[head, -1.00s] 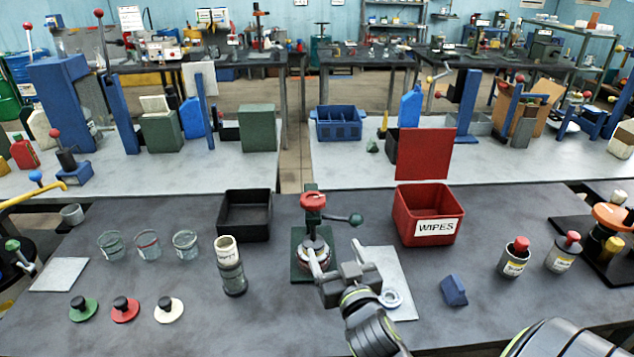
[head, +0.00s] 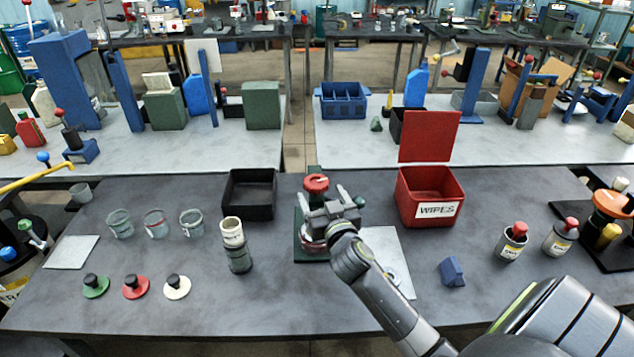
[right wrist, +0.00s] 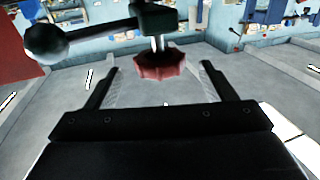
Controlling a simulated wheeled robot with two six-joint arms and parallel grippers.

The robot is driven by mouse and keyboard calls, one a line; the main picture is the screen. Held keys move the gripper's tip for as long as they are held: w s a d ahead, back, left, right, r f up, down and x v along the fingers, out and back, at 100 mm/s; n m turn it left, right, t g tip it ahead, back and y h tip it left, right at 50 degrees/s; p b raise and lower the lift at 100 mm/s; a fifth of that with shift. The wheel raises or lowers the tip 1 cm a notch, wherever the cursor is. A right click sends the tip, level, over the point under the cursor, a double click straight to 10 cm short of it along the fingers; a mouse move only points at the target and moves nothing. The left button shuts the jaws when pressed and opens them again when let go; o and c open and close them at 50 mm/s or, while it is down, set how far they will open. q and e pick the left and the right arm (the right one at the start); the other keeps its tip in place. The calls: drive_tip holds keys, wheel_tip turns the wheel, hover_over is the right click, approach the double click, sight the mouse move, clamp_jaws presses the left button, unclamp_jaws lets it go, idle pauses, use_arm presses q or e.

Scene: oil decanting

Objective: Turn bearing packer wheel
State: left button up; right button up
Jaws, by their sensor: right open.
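The bearing packer stands on the bench, mid-picture in the head view, on a dark green base (head: 299,246). Its red wheel (head: 316,183) is on top, and the red scalloped wheel also shows in the right wrist view (right wrist: 160,66). My right gripper (head: 323,195) is open and in front of the packer, hiding much of its middle. In the right wrist view the spread fingers of the right gripper (right wrist: 160,72) point toward the wheel, one on either side of it in the picture. I cannot tell whether they touch it. My left gripper is not in view.
A black bin (head: 248,208) is left of the packer and a red WIPES bin (head: 411,211) right of it. In the right wrist view a round-knobbed lever (right wrist: 100,34) is close above the fingers.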

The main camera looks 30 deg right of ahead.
sight(320, 193)
drive_tip(key=shift+p+x, duration=0.35)
drive_tip(key=shift+x, duration=2)
drive_tip(key=shift+c, duration=0.3)
drive_tip(key=shift+f, duration=0.1)
drive_tip(key=c, duration=0.9)
